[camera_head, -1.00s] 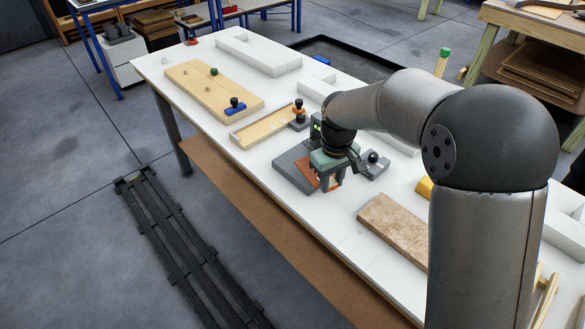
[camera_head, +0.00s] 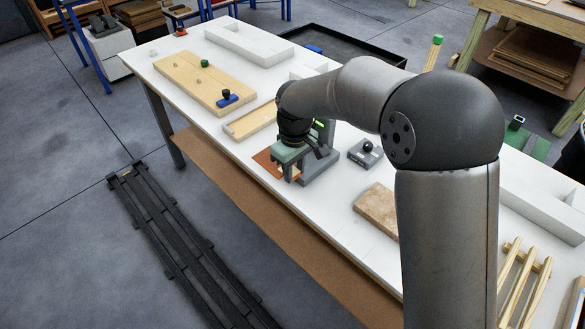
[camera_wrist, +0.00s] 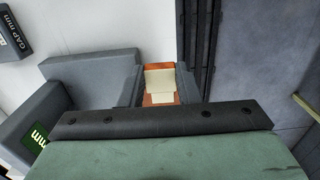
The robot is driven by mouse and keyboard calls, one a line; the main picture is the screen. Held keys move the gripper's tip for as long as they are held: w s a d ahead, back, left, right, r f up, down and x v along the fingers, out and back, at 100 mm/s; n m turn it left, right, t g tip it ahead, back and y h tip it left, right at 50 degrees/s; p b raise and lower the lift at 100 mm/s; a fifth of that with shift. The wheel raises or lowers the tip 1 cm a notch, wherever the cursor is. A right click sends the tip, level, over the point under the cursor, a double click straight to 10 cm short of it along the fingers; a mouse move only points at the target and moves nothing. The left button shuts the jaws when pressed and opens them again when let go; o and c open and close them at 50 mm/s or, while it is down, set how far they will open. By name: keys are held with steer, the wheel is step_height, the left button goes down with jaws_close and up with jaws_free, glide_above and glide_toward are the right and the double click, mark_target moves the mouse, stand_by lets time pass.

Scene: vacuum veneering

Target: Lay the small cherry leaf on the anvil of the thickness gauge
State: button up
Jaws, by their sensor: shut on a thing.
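My gripper (camera_head: 290,170) points down at the left, front side of the thickness gauge, near the table's front edge. It is shut on the small cherry leaf (camera_head: 265,161), a thin orange-brown sheet. In the wrist view the leaf (camera_wrist: 160,68) shows between the two fingers, with pale patches over its middle. The grey thickness gauge (camera_head: 320,169) is just right of my gripper, partly hidden by it and my arm. In the wrist view the gauge's grey body (camera_wrist: 92,68) lies left of the fingers. I cannot make out its anvil, or whether the leaf touches anything.
A grey block with a black knob (camera_head: 366,152) stands right of the gauge. A shallow wooden tray (camera_head: 246,125) and a board with a blue-based knob (camera_head: 205,80) lie behind to the left. A brown mottled slab (camera_head: 376,211) lies to the right.

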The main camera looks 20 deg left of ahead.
steer(key=shift+w+d+f+b, duration=0.2)
steer(key=shift+w+f, duration=0.15)
steer(key=shift+f, duration=0.15)
steer(key=shift+w+d+f+b, duration=0.1)
steer(key=shift+w+f+b, duration=0.15)
steer(key=shift+f, duration=0.25)
steer(key=shift+w+r, duration=0.1)
steer(key=shift+w, duration=0.25)
steer(key=p, duration=0.2)
glide_above(318, 169)
steer(key=shift+s+f, duration=0.1)
steer(key=shift+f, duration=0.2)
steer(key=shift+f+b, duration=0.55)
steer(key=shift+f, duration=0.2)
steer(key=shift+f, duration=0.15)
steer(key=o, duration=1.2)
steer(key=shift+c, duration=0.2)
